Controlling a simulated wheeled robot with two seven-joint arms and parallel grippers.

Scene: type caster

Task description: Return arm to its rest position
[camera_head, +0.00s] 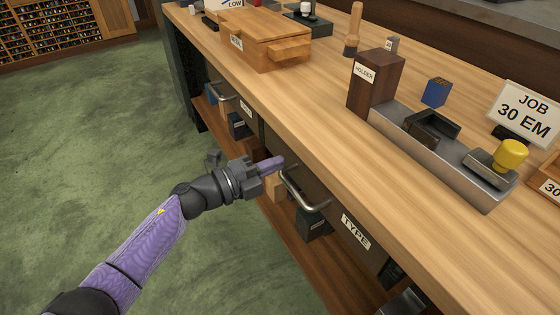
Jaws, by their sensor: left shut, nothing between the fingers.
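My left arm (138,242), with a purple sleeve, reaches in from the lower left. My left gripper (284,163) is shut and empty. Its fingertips are just above the upper left end of a curved metal handle (318,207) on the drawer front labelled TYPE (355,231). I cannot tell whether the fingers touch the handle or the drawer front. My right gripper is not in view.
A long wooden bench (320,121) stands on the right. It bears a wooden box (262,38), a brown HOLDER block (375,83), a metal tray (400,140), a yellow knob (510,154) and a JOB sign (525,112). Green floor (85,135) on the left is clear.

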